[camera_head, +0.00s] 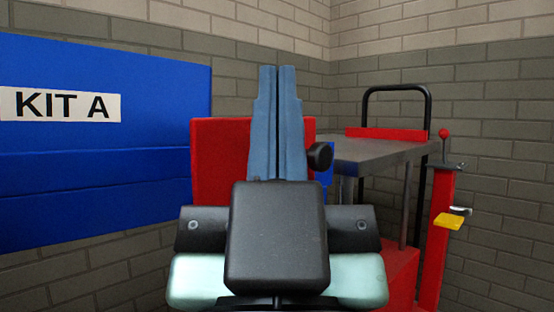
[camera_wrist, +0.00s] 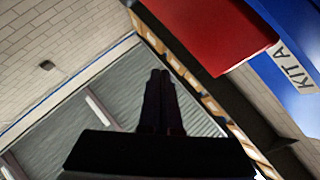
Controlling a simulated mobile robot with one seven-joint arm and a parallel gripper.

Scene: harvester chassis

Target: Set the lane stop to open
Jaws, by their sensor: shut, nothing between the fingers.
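My gripper (camera_head: 278,70) is in the middle of the head view, its two long blue fingers upright and pressed together, with nothing between them. In the wrist view the gripper (camera_wrist: 160,74) shows as two dark fingers side by side. I cannot tell for sure which part is the lane stop. A red panel (camera_head: 210,160) stands behind my fingers, which hide its middle. A round black knob (camera_head: 320,155) shows just right of the fingers. At the right a red post (camera_head: 440,225) carries a red ball-topped lever (camera_head: 444,134) and a yellow tab (camera_head: 449,221), apart from my gripper.
A blue board (camera_head: 150,80) with a "KIT A" label (camera_head: 62,105) fills the left. A grey-topped cart (camera_head: 380,148) with a black hoop handle (camera_head: 398,88) stands at the right, near the post. Brick walls close off the back. The wrist view shows a shutter-like grey surface (camera_wrist: 75,125).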

